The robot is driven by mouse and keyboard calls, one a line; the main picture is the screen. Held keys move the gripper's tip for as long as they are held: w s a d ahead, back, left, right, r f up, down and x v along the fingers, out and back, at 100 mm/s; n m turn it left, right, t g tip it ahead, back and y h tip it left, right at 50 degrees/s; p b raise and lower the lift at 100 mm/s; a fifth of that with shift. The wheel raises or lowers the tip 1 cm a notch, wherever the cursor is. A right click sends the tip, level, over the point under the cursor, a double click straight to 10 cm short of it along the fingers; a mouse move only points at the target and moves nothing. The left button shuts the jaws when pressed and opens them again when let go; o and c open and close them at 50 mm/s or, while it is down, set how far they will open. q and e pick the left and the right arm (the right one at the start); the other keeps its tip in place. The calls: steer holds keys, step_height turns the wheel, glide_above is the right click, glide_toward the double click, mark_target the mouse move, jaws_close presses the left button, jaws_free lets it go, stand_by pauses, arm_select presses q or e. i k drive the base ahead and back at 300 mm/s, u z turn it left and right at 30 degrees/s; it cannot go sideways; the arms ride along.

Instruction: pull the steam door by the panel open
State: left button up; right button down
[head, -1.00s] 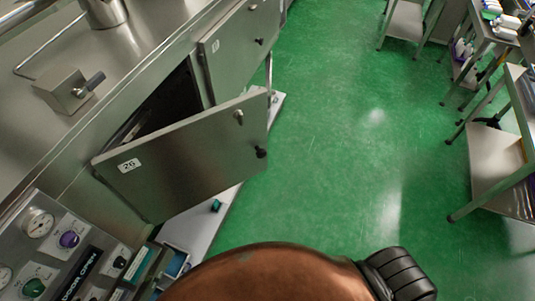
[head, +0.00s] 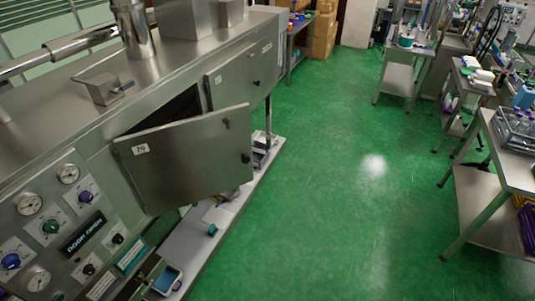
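The steam door (head: 190,158) by the panel is a flat steel door with a white number label and a black knob near its free edge. It stands well open, swung out from the machine over the green floor, and a dark opening shows behind its top edge. The control panel (head: 60,222) with gauges, coloured knobs and a "DOOR OPEN" sign is at the lower left, beside the door's panel-side edge. Neither of my grippers is in view.
A second steel door (head: 234,78) farther along the machine looks closed. A pale ledge (head: 190,250) with small items runs low along the machine. Steel carts (head: 500,150) line the right side. The green floor (head: 335,200) between is clear.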

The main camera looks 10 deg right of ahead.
mark_target(173, 166)
steer(key=z, duration=0.65)
steer(key=i, duration=0.65)
steer(key=z, duration=0.55)
steer(key=i, duration=0.65)
steer(key=u, duration=0.15)
